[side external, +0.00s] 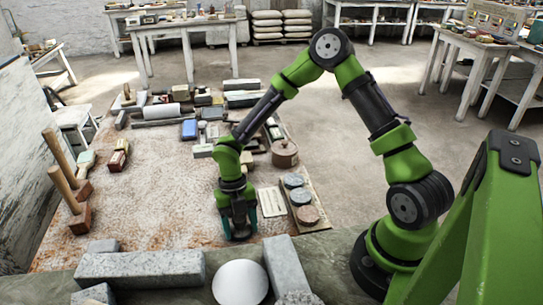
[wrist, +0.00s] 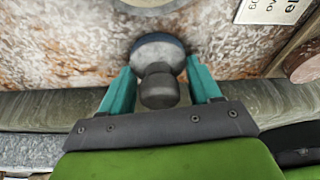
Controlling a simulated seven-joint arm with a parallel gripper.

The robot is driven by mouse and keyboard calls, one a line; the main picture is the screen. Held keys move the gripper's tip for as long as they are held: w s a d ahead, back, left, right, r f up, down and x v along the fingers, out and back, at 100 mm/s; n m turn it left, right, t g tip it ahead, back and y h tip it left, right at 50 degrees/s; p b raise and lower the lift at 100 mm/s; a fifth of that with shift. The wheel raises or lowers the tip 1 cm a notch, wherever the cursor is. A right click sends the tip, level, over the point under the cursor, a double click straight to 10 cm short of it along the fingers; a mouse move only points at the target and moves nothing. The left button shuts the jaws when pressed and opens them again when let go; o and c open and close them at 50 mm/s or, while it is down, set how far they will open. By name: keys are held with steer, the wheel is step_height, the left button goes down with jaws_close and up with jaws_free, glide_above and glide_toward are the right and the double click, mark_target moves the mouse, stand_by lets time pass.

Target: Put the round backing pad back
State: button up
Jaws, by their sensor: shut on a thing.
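My gripper (side external: 238,224) is low over the front of the plaster-dusted work surface in the side view. In the wrist view its teal fingers (wrist: 160,74) are shut on the dark knob of the round backing pad (wrist: 157,47). The pad's grey-blue disc faces away from the wrist, close to the surface; I cannot tell whether it touches. In the side view the pad is mostly hidden by the fingers. A board with grey-blue and reddish discs (side external: 293,181) lies right of the gripper. A white printed card (side external: 271,202) lies between; it also shows in the wrist view (wrist: 270,9).
Grey stone blocks (side external: 140,269) and a white sphere (side external: 240,283) stand in front. A lidded round pot (side external: 284,154) is behind the discs. Mallets (side external: 68,190) stand at left, tools and boxes behind. The middle surface is clear. A pale round thing (wrist: 150,3) is cut off above.

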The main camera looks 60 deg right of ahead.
steer(key=shift+f, duration=0.1)
steer(key=o, duration=1.1)
steer(key=shift+o, duration=0.2)
